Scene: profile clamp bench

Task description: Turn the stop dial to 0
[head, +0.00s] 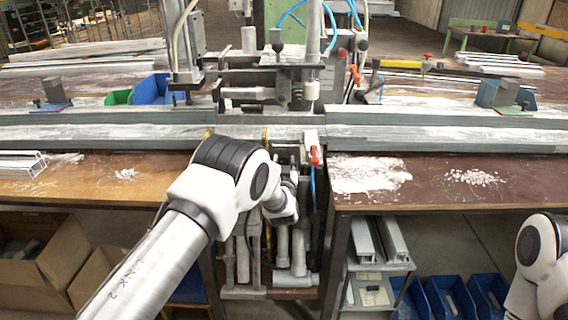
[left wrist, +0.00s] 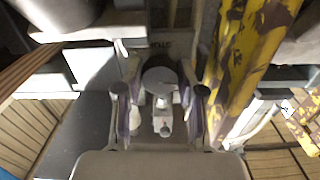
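A round grey dial (left wrist: 160,82) shows in the middle of the left wrist view, on the clamp machine's metalwork. A small pale block with a dark round end (left wrist: 163,118) shows just below the disc. No scale or number on the dial can be read. My left gripper (left wrist: 160,92) has its two fingers apart, one on each side of the dial. Narrow gaps seem to show, but I cannot tell whether either finger touches it. In the head view my left arm reaches to the front of the machine and hides the dial. My right gripper is out of view.
A yellow, worn bar (left wrist: 243,65) runs close to the right finger in the left wrist view. In the head view long grey profiles (head: 440,138) cross the bench above my left arm. A red-handled lever (head: 315,155) stands right of my wrist. Blue bins (head: 450,298) sit below.

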